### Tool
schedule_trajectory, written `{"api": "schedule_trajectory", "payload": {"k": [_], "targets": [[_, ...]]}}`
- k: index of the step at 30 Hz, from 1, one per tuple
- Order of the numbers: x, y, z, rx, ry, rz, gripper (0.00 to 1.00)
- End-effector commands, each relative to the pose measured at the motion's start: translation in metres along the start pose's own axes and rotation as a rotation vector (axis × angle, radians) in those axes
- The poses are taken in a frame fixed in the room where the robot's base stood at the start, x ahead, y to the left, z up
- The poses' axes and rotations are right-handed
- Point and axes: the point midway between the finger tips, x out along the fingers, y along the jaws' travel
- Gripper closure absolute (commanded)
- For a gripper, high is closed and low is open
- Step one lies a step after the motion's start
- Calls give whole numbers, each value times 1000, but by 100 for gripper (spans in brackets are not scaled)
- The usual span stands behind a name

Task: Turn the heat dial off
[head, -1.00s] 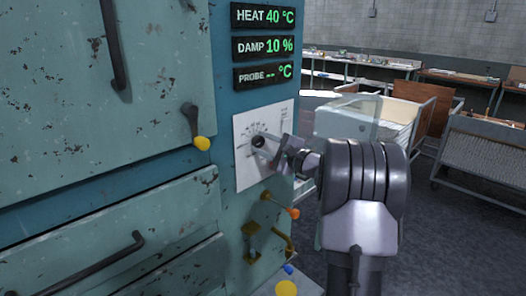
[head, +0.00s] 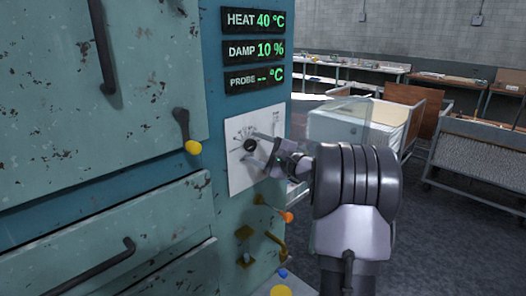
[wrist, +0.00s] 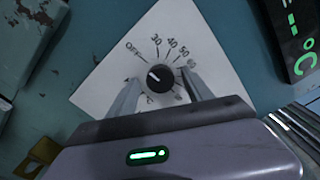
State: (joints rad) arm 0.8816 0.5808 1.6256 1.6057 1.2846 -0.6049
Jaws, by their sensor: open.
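The heat dial (head: 250,145) is a round black knob on a white scale plate (head: 238,178) on the blue panel. In the wrist view the dial (wrist: 160,76) has a white mark on its left side, pointing roughly up-left towards OFF; its exact setting is hard to tell. The printed scale shows OFF, 30, 40, 50 and a partly hidden number. My gripper (head: 257,148) is open, with one finger on each side of the dial. In the wrist view the fingers (wrist: 161,78) show gaps to the knob. The heat display (head: 256,20) reads 40 °C.
The damp display (head: 254,50) reads 10 % and the probe display (head: 254,78) shows dashes. A yellow-tipped handle (head: 186,135) is left of the plate, an orange-tipped lever (head: 275,210) below it. Carts (head: 345,130) stand behind on the right.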

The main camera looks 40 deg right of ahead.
Motion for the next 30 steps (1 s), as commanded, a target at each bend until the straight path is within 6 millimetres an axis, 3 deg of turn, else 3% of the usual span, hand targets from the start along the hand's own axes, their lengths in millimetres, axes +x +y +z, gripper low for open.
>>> {"api": "schedule_trajectory", "payload": {"k": [5, 12, 16, 21, 30], "targets": [[-36, -3, 0, 2, 4, -2, 41], [-117, -2, 0, 2, 4, -2, 41], [-149, -2, 0, 1, 4, -3, 41], [-169, -1, 0, 1, 1, -1, 41], [-171, 0, 0, 0, 0, -1, 41]]}}
